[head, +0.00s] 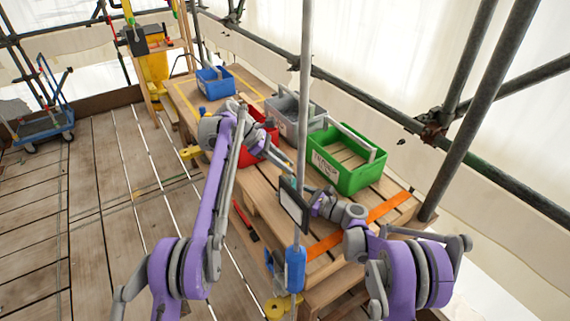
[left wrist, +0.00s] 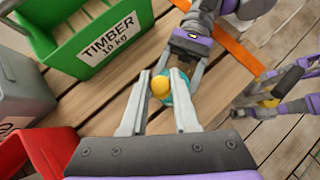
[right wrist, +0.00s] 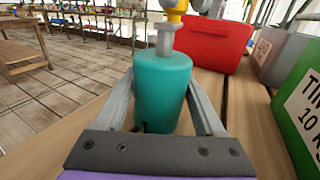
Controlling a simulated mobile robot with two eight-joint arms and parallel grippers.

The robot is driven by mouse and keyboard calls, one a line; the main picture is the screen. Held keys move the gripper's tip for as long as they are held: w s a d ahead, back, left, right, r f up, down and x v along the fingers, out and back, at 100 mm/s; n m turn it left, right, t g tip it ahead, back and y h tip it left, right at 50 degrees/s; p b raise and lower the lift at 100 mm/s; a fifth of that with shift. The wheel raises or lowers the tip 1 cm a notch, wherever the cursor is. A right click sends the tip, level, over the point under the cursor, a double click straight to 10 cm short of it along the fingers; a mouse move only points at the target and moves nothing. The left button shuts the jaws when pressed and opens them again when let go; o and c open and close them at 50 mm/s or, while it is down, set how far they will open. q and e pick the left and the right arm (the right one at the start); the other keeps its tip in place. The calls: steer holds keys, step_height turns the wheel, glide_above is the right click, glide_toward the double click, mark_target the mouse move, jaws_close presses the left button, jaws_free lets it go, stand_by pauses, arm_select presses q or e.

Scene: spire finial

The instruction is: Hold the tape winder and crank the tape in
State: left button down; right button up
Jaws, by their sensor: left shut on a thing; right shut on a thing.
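The tape winder is a teal cylinder with a grey stem and a yellow crank knob. In the right wrist view the teal body (right wrist: 163,90) stands upright between the fingers of my right gripper (right wrist: 165,78), which is shut on it. In the left wrist view my left gripper (left wrist: 162,76) is shut on the yellow knob (left wrist: 160,88) from above, with the teal body (left wrist: 182,92) beneath. My right gripper also shows there (left wrist: 190,42). In the head view my left gripper (head: 279,158) reaches over the table; the winder is mostly hidden behind the pole and a dark panel.
The wooden table holds a green timber crate (head: 346,160), a grey crate (head: 295,112), a red crate (head: 253,150) and a blue crate (head: 215,82). A grey pole (head: 304,80) with a dark panel (head: 294,205) stands in front. Scaffold tubes line the right side.

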stand_by(0.3)
arm_select(q)
steer(key=c, duration=0.6)
jaws_free()
steer(key=shift+c, duration=0.2)
steer(key=shift+n, duration=0.3)
steer(key=n+t, duration=0.3)
steer(key=shift+s+a+n, duration=0.25)
steer(key=shift+s+n, duration=0.05)
steer(key=shift+s, duration=0.1)
steer(key=n+t+y, duration=0.1)
steer(key=n, duration=0.1)
steer(key=s+n+t+y, duration=0.1)
steer(key=n+t, duration=0.1)
steer(key=shift+n, duration=0.3)
steer(key=v, duration=1.2)
steer(key=shift+s+n+t+y, duration=0.25)
steer(key=shift+n+t+y, duration=0.05)
steer(key=shift+d, duration=0.1)
